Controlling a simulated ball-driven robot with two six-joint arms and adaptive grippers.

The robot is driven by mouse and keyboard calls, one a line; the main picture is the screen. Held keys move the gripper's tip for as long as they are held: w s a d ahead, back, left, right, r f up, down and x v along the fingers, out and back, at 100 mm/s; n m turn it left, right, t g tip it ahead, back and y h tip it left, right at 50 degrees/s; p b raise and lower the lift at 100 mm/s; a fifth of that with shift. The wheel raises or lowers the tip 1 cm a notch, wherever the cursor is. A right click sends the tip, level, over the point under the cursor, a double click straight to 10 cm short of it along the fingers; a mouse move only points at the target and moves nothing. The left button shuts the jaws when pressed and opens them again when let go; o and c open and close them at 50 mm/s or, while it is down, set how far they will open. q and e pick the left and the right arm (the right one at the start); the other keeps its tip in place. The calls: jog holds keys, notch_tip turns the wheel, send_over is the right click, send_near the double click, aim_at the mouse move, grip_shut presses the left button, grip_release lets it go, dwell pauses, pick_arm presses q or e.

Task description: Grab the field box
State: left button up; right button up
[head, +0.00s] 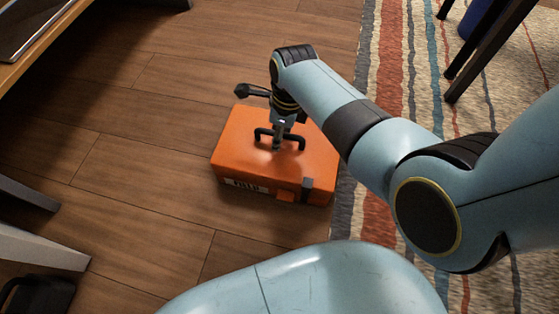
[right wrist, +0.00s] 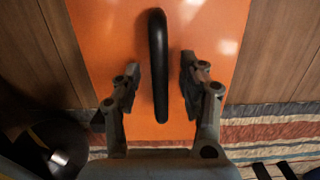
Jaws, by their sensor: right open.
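The field box (head: 239,152) is an orange case lying on the wooden floor in the head view, with a pale label and dark latch on its near side. Its black handle (head: 297,139) stands on top. My right gripper (head: 277,145) is directly above the box at the handle. In the right wrist view the open fingers (right wrist: 160,80) sit on either side of the black handle (right wrist: 158,50), with a gap on each side. The orange lid (right wrist: 105,30) fills the background there. My left gripper is not in view.
A striped rug (head: 395,45) lies right of the box. Dark furniture legs (head: 478,55) stand at the top right. A wooden table edge (head: 40,45) is at the top left. Bare wooden floor (head: 130,170) is clear left of the box.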

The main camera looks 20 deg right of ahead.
jog(key=shift+f, duration=0.25)
dwell(0.3)
grip_shut()
dwell(0.4)
jog(key=shift+w+r, duration=0.1)
jog(key=shift+w, duration=0.05)
